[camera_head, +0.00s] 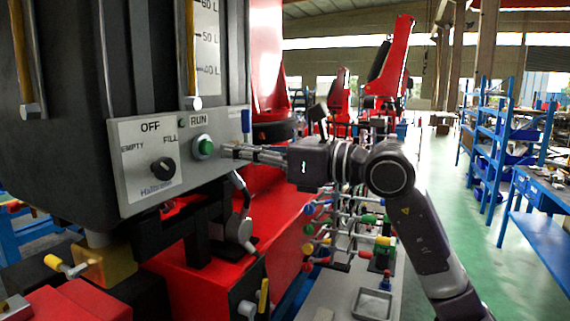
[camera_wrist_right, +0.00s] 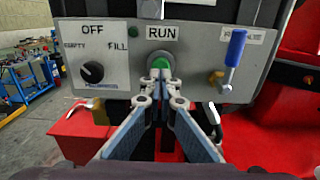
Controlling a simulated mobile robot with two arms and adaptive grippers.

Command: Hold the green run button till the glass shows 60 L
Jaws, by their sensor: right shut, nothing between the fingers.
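The green run button (camera_head: 205,147) sits in a round collar under the RUN label on a grey panel (camera_head: 135,190). It also shows in the wrist view (camera_wrist_right: 160,62). My right gripper (camera_head: 226,151) is shut and empty, its fingertips pointing at the button from the right, very close to it. I cannot tell whether they touch; in the wrist view the fingertips (camera_wrist_right: 160,82) overlap the button's lower edge. The glass (camera_head: 189,50) is a tube with an amber column beside a scale (camera_head: 207,40) marked 40, 50 and 60 L; its top is out of frame. My left gripper is not in view.
A black selector knob (camera_head: 163,168) with OFF, EMPTY and FILL labels is left of the button. A blue-handled lever (camera_wrist_right: 234,60) is right of it. A rack of coloured valves (camera_head: 350,230) stands below my right arm. Blue shelves (camera_head: 490,150) stand farther right across open green floor.

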